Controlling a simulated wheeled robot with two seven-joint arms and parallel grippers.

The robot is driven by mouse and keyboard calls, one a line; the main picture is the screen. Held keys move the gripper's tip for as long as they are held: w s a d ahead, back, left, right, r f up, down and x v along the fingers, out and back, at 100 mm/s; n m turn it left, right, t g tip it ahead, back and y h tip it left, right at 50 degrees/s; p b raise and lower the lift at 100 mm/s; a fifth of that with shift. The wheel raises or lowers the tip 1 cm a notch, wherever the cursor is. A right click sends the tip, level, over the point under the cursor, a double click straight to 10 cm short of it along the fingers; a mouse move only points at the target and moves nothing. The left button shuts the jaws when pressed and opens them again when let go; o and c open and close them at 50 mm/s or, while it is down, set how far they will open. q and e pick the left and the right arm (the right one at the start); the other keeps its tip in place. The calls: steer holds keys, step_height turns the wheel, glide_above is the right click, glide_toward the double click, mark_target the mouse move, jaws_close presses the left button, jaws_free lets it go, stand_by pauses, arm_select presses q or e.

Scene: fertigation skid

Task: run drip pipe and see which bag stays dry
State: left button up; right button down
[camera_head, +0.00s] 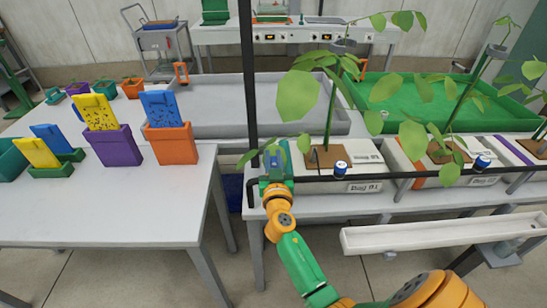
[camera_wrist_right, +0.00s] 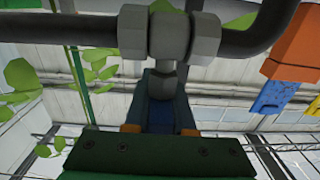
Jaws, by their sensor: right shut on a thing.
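My right gripper (camera_head: 275,165) is at the left end of the black drip pipe (camera_head: 410,175), beside the vertical pipe (camera_head: 248,70). In the right wrist view its dark jaws (camera_wrist_right: 172,108) are closed around a part under the grey valve fitting (camera_wrist_right: 168,32) on the black pipe (camera_wrist_right: 62,33); something blue shows between them. The pipe runs along the front of the white grow bags. The first bag (camera_head: 305,155), labelled Bag 01, and the second bag (camera_head: 408,165) each hold a plant and a blue-and-white cylinder. A third bag (camera_head: 512,150) is partly cut off. Dripping cannot be seen. My left gripper is out of view.
A white trough (camera_head: 440,233) stands low in front of the bags. The left table (camera_head: 120,210) carries a purple pot (camera_head: 115,147) and an orange pot (camera_head: 170,145) holding yellow and blue cards. Grey (camera_head: 210,125) and green trays (camera_head: 440,95) lie behind. Leaves hang over the bags.

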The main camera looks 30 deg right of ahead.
steer(key=n+t+y+p, duration=0.1)
steer(key=y, duration=0.1)
steer(key=n+y+p, duration=0.1)
steer(key=n+y, duration=0.1)
steer(key=shift+w+a+r+t, duration=0.1)
steer(key=shift+a+r+t, duration=0.05)
steer(key=shift+a+t, duration=0.25)
steer(key=a+n+g+y+b, duration=0.1)
steer(key=n+y+b, duration=0.1)
steer(key=y, duration=0.3)
steer(key=n+g+y+b, duration=0.1)
steer(key=n+y+b, duration=0.1)
steer(key=n+y, duration=0.3)
steer(key=a+n+g+y+b, duration=0.1)
steer(key=n+y+b, duration=0.1)
steer(key=y, duration=0.3)
steer(key=shift+s+a+f+n+y+b, duration=0.3)
steer(key=shift+f+n+y, duration=0.1)
steer(key=shift+n, duration=0.3)
steer(key=shift+a+r+n+g+y+b, duration=0.1)
steer(key=shift+r+n+g+y+b, duration=0.1)
steer(key=shift+n+g+y+b, duration=0.45)
steer(key=c, duration=0.8)
jaws_free()
